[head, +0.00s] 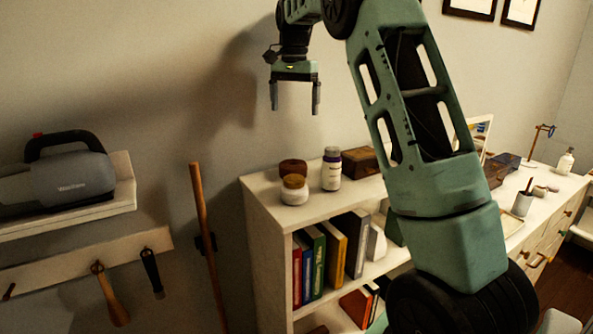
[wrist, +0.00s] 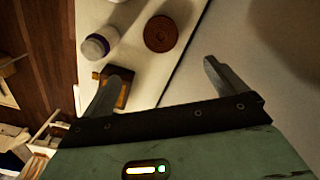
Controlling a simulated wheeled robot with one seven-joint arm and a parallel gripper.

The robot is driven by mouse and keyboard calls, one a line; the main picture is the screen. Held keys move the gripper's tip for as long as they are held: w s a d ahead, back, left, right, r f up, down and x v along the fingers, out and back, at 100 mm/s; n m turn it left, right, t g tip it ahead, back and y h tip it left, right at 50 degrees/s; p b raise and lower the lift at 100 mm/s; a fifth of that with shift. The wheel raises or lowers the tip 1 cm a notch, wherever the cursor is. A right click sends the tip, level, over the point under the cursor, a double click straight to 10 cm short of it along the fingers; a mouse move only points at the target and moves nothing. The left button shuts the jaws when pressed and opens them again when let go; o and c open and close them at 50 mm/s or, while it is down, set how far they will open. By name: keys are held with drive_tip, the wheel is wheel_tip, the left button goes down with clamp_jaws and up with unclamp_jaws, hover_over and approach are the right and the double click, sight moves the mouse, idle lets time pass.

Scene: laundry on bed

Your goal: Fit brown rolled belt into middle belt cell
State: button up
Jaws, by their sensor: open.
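The brown rolled belt (head: 293,167) lies on top of the white shelf unit, partly hidden behind a cork-lidded jar in the head view. In the wrist view the belt (wrist: 164,33) is a round brown coil with a small dark centre, beyond the fingertips. My gripper (head: 295,110) is open and empty, pointing down above the shelf top, clearly apart from the belt. Its two spread fingers (wrist: 161,70) also show in the wrist view. I cannot make out a belt cell in either view.
The cork-lidded jar (head: 294,190) and a white bottle (head: 332,169) stand close to the belt. A brown box (head: 360,161) is right of the bottle. The wall is behind the shelf unit (head: 262,212). A desk with small items (head: 523,204) extends to the right.

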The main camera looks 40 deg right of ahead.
drive_tip(key=p, duration=0.2)
hover_over(293, 164)
drive_tip(key=f, duration=1.1)
drive_tip(key=shift+d, duration=0.25)
drive_tip(key=shift+a+f+p, duration=0.15)
drive_tip(key=shift+f+p, duration=1.3)
drive_tip(key=shift+f, duration=1.25)
drive_tip(key=c, duration=1.3)
drive_tip(key=shift+o, duration=0.2)
drive_tip(key=shift+r, duration=0.1)
